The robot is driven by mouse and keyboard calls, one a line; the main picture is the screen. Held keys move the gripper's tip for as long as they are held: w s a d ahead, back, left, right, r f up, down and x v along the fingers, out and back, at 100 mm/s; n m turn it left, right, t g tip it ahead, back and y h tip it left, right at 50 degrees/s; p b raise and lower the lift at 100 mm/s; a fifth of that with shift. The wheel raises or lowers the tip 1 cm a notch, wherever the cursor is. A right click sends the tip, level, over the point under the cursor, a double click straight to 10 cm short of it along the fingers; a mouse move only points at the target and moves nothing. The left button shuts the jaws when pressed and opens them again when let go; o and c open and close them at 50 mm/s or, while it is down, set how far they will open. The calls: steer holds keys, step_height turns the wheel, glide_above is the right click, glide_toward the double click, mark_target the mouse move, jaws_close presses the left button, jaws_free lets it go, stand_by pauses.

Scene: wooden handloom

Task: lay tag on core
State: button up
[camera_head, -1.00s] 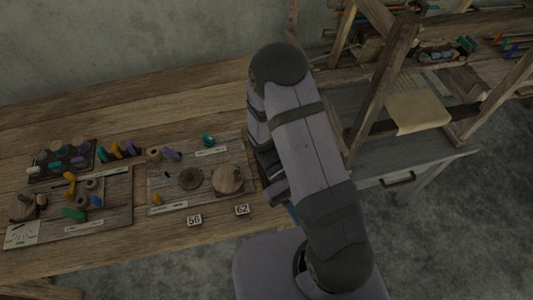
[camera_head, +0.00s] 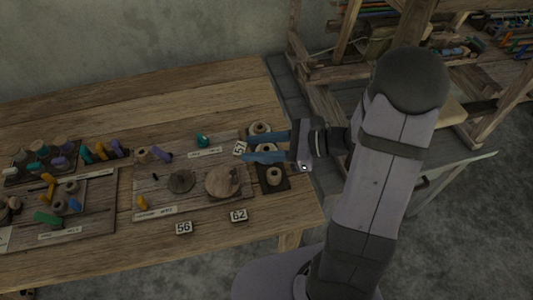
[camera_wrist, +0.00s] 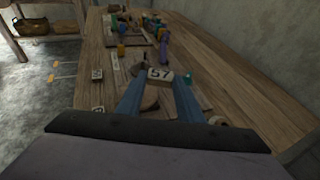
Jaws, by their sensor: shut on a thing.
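My gripper (camera_head: 243,152) is shut on a small white tag marked 57 (camera_head: 240,148), which also shows between the blue fingertips in the wrist view (camera_wrist: 160,75). It is above the right part of the table, and I cannot tell how high. Two pale ring-shaped cores, one behind the fingers (camera_head: 260,128) and one in front (camera_head: 274,176), stand on a dark board (camera_head: 283,186); the arm hides part of that board. Tags marked 56 (camera_head: 184,228) and 62 (camera_head: 238,215) lie near the table's front edge.
A wooden board (camera_head: 150,188) left of my gripper holds a wooden disc (camera_head: 222,181), a dark disc (camera_head: 181,181) and small coloured pieces. More boards with pegs and spools (camera_head: 60,160) lie further left. The loom frame (camera_head: 325,100) stands right. The table's back is clear.

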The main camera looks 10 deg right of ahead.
mark_target(270, 147)
steer(key=w+d+r+m+t+h+b, duration=0.1)
steer(key=w+d+r+m+t+h, duration=0.1)
steer(key=w+d+m+t, duration=0.2)
steer(key=w+d, duration=0.1)
steer(key=d, duration=0.1)
steer(key=shift+w+d+t+h, duration=0.3)
steer(key=shift+d, duration=0.1)
steer(key=shift+b, duration=0.55)
steer(key=s+d+b, duration=0.1)
steer(key=b, duration=0.3)
steer(key=shift+b, duration=0.4)
steer(key=shift+r, duration=0.1)
steer(key=shift+f+b, duration=0.45)
steer(key=shift+f, duration=4.5)
steer(key=shift+f+b, duration=0.35)
steer(key=shift+f, duration=0.15)
